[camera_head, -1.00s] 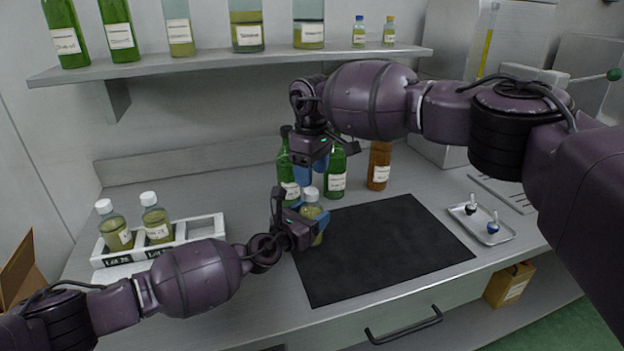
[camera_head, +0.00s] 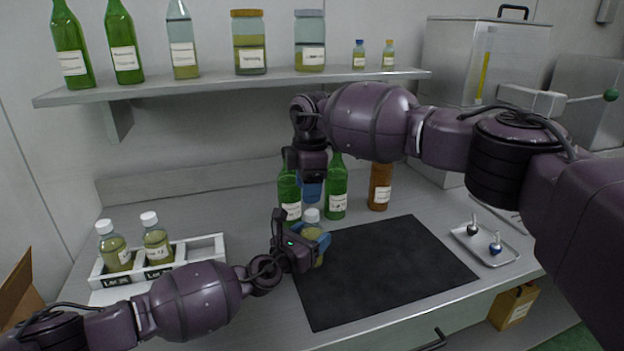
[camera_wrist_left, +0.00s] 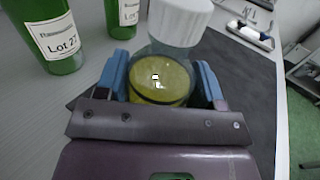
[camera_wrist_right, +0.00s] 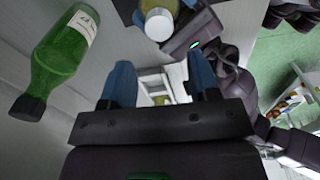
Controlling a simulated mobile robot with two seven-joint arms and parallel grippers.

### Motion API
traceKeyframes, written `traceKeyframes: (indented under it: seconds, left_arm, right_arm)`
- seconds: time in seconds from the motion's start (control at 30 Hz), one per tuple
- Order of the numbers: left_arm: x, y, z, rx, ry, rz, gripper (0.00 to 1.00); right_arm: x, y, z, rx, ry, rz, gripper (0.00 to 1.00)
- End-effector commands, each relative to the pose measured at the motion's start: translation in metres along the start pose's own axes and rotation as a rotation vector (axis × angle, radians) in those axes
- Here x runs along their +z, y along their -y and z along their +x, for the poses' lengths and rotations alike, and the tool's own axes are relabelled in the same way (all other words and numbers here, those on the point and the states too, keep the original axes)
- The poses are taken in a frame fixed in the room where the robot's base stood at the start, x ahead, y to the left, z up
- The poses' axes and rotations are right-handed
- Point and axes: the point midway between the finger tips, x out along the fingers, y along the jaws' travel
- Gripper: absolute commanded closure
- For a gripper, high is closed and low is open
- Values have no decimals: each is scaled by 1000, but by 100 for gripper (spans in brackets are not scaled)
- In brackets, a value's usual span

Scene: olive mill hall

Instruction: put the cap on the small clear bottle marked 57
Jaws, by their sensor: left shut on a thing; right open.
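A small clear bottle (camera_head: 312,228) of yellow-green oil stands at the left edge of the black mat, with a white cap (camera_wrist_left: 180,16) on its top. Whether the cap is fully seated I cannot tell. My left gripper (camera_head: 315,243) is shut on the bottle's body; its blue fingers (camera_wrist_left: 163,80) press on both sides in the left wrist view. The label is mostly hidden and its number unreadable. My right gripper (camera_head: 312,196) is open and empty just above the cap; the cap shows beyond its fingers (camera_wrist_right: 160,65) in the right wrist view.
Two capped oil bottles stand in a white rack (camera_head: 208,246) at left. Green bottles (camera_head: 336,190) and a brown bottle (camera_head: 380,188) stand close behind my grippers. A small tray (camera_head: 490,250) with two stoppers lies right of the black mat (camera_head: 385,270). A shelf (camera_head: 240,84) hangs above.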

Motion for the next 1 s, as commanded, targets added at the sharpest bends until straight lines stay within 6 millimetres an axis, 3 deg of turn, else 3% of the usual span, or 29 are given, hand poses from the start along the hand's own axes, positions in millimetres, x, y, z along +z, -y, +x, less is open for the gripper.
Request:
traceKeyframes:
  seconds: [1.0]
  left_arm:
    - [0, 0, 0, 0, 0, 0, 100]
  right_arm:
    - [2, -1, -13, -9, 13, -1455, 44]
